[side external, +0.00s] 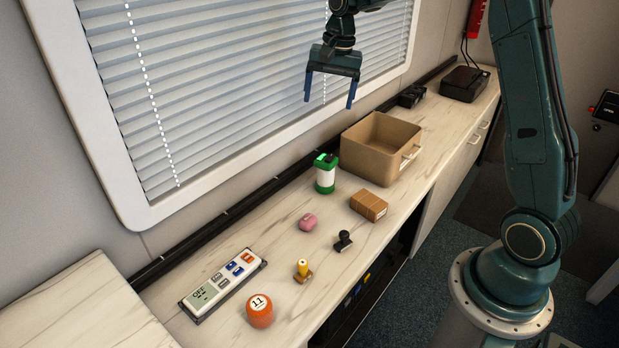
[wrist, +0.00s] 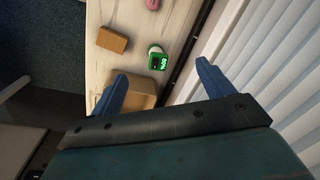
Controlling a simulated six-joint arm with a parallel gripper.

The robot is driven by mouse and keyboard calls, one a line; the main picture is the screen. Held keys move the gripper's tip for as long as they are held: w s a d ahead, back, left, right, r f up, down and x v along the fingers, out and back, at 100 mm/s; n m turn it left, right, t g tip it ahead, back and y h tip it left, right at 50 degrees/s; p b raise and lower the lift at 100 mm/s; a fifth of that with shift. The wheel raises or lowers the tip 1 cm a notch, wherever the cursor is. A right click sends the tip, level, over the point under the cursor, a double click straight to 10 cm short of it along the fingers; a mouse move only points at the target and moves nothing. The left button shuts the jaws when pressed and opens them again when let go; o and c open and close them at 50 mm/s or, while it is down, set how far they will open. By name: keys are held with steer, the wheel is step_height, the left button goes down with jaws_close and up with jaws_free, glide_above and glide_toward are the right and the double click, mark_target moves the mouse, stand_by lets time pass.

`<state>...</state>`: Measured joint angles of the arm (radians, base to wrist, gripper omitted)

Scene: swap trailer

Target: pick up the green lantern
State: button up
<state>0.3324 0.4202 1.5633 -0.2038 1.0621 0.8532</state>
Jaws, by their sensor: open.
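The green lantern (side external: 326,173) has a green top and base with a white body. It stands upright on the pale counter (side external: 378,222), just left of a tan bin (side external: 365,148). In the wrist view the lantern (wrist: 157,60) shows from above, ahead of my fingertips and roughly midway between them, with green digits on its dark top. My gripper (side external: 329,103) is open and empty. It hangs well above the counter, in front of the window blinds; its two blue fingers also show in the wrist view (wrist: 160,77).
A cardboard box (side external: 368,206), a pink object (side external: 308,222), a black stamp-like object (side external: 343,241), a yellow-topped peg (side external: 302,270), an orange round object (side external: 260,311) and a button panel (side external: 223,284) lie on the counter. A black box (side external: 464,84) sits at the far end.

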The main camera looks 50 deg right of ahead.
steer(key=w+d+f+m+g, duration=0.1)
steer(key=w+d+f+m, duration=0.1)
steer(key=w+d+f, duration=0.4)
steer(key=m+y, duration=0.1)
steer(key=m, duration=0.2)
glide_above(328, 155)
steer(key=shift+g, duration=0.3)
steer(key=f, duration=0.9)
steer(key=shift+s, duration=0.25)
steer(key=shift+f, duration=0.1)
steer(key=shift+s+a+f, duration=0.1)
steer(key=shift+a+f, duration=0.1)
steer(key=shift+f, duration=1.2)
steer(key=shift+w+a+f, duration=0.1)
steer(key=shift+a+f, duration=0.1)
steer(key=shift+f, duration=1.15)
steer(key=shift+s+a+f, duration=0.1)
steer(key=shift+a+f, duration=0.1)
steer(key=shift+f, duration=1.2)
steer(key=shift+a+f, duration=0.25)
steer(key=shift+f, duration=1.05)
steer(key=shift+a+f, duration=0.25)
steer(key=shift+f, duration=1)
